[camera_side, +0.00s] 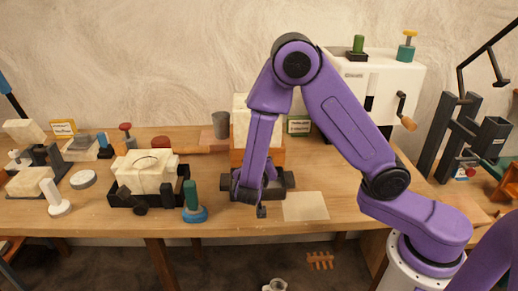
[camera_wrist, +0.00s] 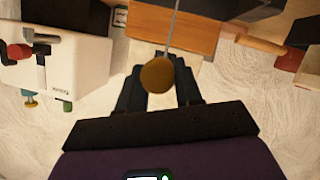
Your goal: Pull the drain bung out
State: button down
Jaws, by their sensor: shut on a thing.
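My gripper (camera_side: 262,208) is in front of a wooden box with a pale block on top (camera_side: 240,125), low over the near part of the bench. In the wrist view its two dark fingers (camera_wrist: 158,92) stand on either side of a brown round piece (camera_wrist: 158,76), which looks like the drain bung. The gripper is shut on it. A thin grey line runs from this piece up towards the wooden box (camera_wrist: 170,27). In the side view the bung cannot be made out, and the drain hole is hidden.
A pale square sheet (camera_side: 305,206) lies right of my gripper. A blue-based green-handled tool (camera_side: 194,205) and a black tray (camera_side: 122,196) with a white block stand to the left. A white box with a crank (camera_side: 385,85) stands behind my arm.

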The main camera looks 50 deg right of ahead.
jog(key=shift+s+a, duration=0.85)
